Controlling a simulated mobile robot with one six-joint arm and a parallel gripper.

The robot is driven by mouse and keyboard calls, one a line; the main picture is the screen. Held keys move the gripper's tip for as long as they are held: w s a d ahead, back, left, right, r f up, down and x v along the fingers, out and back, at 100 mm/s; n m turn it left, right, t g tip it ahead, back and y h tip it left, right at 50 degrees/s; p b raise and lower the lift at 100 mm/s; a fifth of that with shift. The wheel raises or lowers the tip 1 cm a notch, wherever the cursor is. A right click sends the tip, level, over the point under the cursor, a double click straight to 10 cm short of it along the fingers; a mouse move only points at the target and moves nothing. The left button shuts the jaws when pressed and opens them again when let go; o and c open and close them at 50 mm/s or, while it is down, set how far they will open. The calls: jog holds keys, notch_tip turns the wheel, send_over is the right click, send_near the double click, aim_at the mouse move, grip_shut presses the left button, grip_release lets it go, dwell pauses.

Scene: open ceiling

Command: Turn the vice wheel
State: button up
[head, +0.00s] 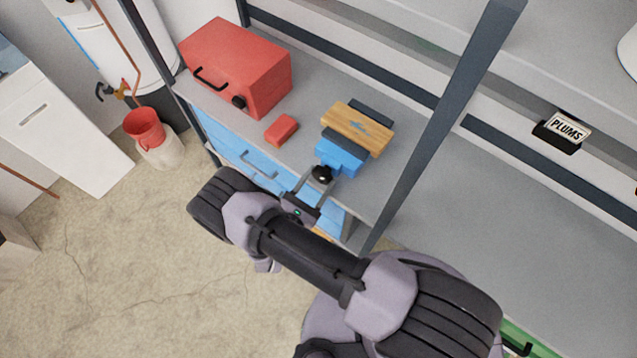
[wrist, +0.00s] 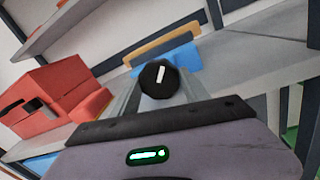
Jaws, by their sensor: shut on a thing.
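The vice (head: 343,152) is blue with dark jaws and stands at the front edge of the grey workbench. A wooden block (head: 357,129) lies between its jaws. The black vice wheel (head: 322,174) is on the front of the vice, facing my gripper (head: 318,183). My gripper is shut on the wheel, with one finger on each side. In the wrist view the wheel (wrist: 158,79) sits between the two fingers (wrist: 160,90), and a white mark on its face leans slightly right of upright. The blue vice body (wrist: 184,62) shows behind it, partly hidden by the wheel.
A red toolbox (head: 236,68) stands at the bench's left, with a small red block (head: 281,130) between it and the vice. Blue drawers (head: 245,158) are below. A dark shelf post (head: 445,110) rises right of the vice. Bare floor (head: 120,260) lies at the left.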

jog(key=shift+m, duration=0.8)
jog(key=o, duration=1.4)
jog(key=shift+c, duration=0.2)
jog(key=b+v, duration=0.1)
jog(key=v, duration=1.6)
jog(key=shift+s+a, duration=0.15)
jog(key=shift+a, duration=0.05)
jog(key=shift+f, duration=0.1)
